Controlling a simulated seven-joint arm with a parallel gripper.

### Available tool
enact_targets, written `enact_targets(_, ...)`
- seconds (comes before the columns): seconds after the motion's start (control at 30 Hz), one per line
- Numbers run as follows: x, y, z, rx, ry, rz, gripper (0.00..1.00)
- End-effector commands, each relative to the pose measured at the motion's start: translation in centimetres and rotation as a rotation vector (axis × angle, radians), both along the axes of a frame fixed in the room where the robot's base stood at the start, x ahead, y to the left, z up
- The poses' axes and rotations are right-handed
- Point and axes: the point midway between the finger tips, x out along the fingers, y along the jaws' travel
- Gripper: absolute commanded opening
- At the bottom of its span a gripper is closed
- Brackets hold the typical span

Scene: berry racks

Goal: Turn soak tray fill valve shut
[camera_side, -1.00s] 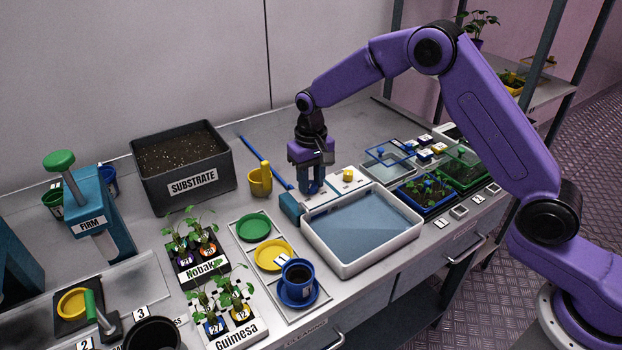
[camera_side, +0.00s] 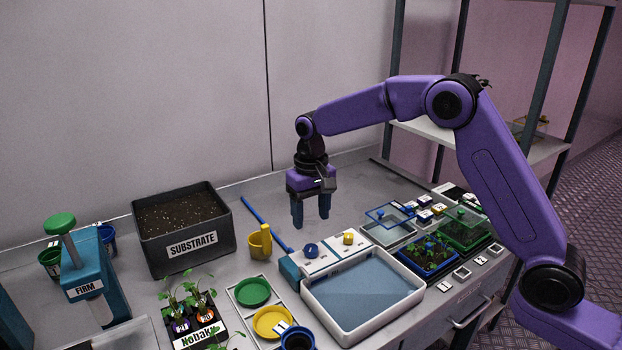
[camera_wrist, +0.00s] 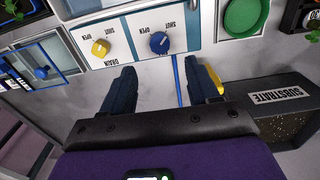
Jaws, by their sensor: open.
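The soak tray (camera_side: 318,318) is a white basin holding blue water, with a white valve panel (camera_side: 330,257) along its back edge. A blue knob (camera_side: 311,250) and a yellow knob (camera_side: 348,238) sit on the panel. In the wrist view the blue knob (camera_wrist: 159,43) lies between OPEN and SHUT marks; its exact pointer direction is too small to tell. The yellow knob (camera_wrist: 100,47) is beside the DRAIN label. My gripper (camera_side: 310,224) is open and empty, pointing down above and behind the blue knob, apart from it. Its fingers (camera_wrist: 160,72) also show in the wrist view.
A yellow cup (camera_side: 259,246) and a blue rod (camera_side: 265,224) lie left of the panel. The substrate bin (camera_side: 185,262) stands further left. Seedling trays (camera_side: 428,258) sit right of the soak tray. The counter behind the panel is mostly clear.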

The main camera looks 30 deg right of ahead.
Motion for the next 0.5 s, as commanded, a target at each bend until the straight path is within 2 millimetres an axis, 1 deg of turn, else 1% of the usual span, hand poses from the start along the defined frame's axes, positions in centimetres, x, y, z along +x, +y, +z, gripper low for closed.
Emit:
enact_targets(0.03,0.1,0.0,1.3,0.002,-0.005,0.0,0.6)
enact_targets(0.2,0.1,0.0,4.7,0.002,-0.005,0.0,0.6)
enact_targets(0.4,0.1,0.1,7.7,0.001,-0.004,0.0,0.6)
enact_targets(0.5,0.0,0.0,8.5,0.001,-0.003,0.0,0.6)
